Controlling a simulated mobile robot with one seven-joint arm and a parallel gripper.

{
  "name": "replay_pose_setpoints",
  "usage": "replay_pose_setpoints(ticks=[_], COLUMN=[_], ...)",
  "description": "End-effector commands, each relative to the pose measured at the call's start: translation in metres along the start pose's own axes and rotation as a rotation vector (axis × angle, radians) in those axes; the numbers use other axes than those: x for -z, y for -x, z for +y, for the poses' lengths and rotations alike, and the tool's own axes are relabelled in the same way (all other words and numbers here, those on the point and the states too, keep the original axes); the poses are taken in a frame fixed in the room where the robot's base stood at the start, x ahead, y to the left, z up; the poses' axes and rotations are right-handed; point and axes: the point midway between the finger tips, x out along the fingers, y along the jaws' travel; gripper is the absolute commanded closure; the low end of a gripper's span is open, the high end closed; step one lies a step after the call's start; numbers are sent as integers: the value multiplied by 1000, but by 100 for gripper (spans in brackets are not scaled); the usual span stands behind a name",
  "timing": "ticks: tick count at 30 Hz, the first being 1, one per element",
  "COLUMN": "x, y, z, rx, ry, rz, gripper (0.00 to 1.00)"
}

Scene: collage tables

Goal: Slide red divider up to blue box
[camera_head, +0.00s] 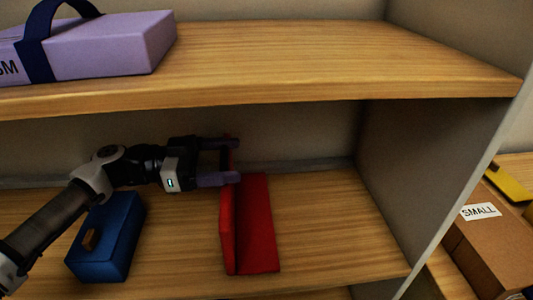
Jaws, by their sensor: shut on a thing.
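The red divider (255,228) stands on the lower wooden shelf, with an upright panel on its left and a flat foot to the right. The blue box (112,238), with a small brown knob on it, sits on the same shelf to the left. A gap of bare shelf lies between them. My gripper (232,160) is at the rear top of the divider, shut on its upright panel, with one finger nearer and one behind. My arm comes in from the left and passes over the back of the blue box, hiding part of it.
The upper shelf (290,60) hangs above my arm and carries a purple box (115,45) with a dark blue strap. A grey side wall (430,165) closes the shelf on the right. Beyond it stands a brown box labelled SMALL (500,245). The lower shelf is clear right of the divider.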

Motion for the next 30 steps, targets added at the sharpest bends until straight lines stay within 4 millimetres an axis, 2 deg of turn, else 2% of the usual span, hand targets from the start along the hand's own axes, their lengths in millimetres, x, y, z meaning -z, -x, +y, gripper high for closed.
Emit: replay_pose_setpoints(ticks=[3, 9, 22, 23, 26, 30], x=[0, 0, 0, 0, 0, 0], y=[22, 40, 43, 43, 42, 42], z=[-1, 0, 0, 0, 0, 0], rx=[4, 1, 0, 0, 0, 0], ry=[0, 0, 1, 1, 0, 0], rz=[2, 2, 2, 2, 2, 1], gripper=[59, 59, 59, 14, 1, 0])
